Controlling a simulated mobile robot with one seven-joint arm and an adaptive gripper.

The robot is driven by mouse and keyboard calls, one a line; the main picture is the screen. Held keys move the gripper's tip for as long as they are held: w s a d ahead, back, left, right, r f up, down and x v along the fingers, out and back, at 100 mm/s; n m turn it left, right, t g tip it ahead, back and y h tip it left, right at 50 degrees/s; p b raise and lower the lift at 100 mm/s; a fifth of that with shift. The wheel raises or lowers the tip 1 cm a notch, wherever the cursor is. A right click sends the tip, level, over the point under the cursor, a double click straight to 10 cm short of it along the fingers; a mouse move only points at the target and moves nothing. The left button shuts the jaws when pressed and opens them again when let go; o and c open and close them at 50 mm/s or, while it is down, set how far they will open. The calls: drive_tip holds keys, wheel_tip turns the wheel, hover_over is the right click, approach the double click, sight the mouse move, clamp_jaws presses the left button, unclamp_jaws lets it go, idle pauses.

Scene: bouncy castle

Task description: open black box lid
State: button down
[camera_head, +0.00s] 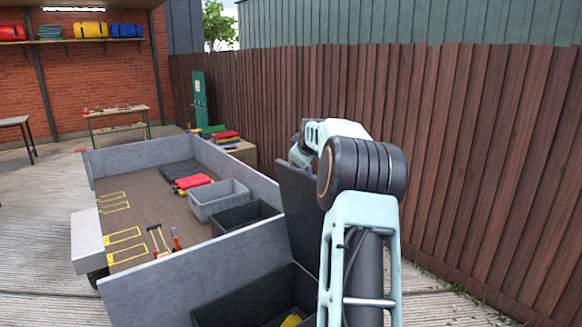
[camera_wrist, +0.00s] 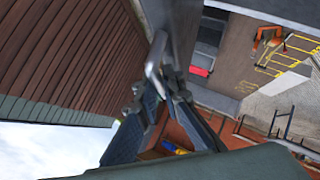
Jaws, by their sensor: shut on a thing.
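The black box (camera_head: 255,300) stands open at the bottom of the head view, with a yellow item (camera_head: 291,320) partly visible inside. Its dark lid (camera_head: 297,205) stands raised, nearly upright, at the box's right side, partly hidden by my arm. In the wrist view the lid appears as a dark grey panel (camera_wrist: 181,28). My gripper (camera_wrist: 155,82) is shut on a light grey handle (camera_wrist: 154,62) beside that panel. In the head view my gripper is mostly hidden behind my arm's joint, near the lid's upper edge.
A grey-walled trailer bed (camera_head: 180,143) lies behind the box, holding a grey crate (camera_head: 218,198), a dark crate (camera_head: 243,216), a red item (camera_head: 193,181) and tools (camera_head: 160,240). A tall wooden fence (camera_head: 480,160) runs close along the right. Open paving lies at left.

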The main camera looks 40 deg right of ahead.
drive_tip(key=d+r, duration=0.1)
drive_tip(key=d, duration=0.8)
drive_tip(key=shift+w+d, duration=0.15)
drive_tip(key=shift+w, duration=0.05)
idle(0.4)
drive_tip(key=c, duration=2.1)
unclamp_jaws()
drive_tip(key=shift+s, duration=0.2)
drive_tip(key=v, duration=1.1)
drive_tip(key=shift+s+r, duration=0.2)
drive_tip(key=shift+r, duration=0.15)
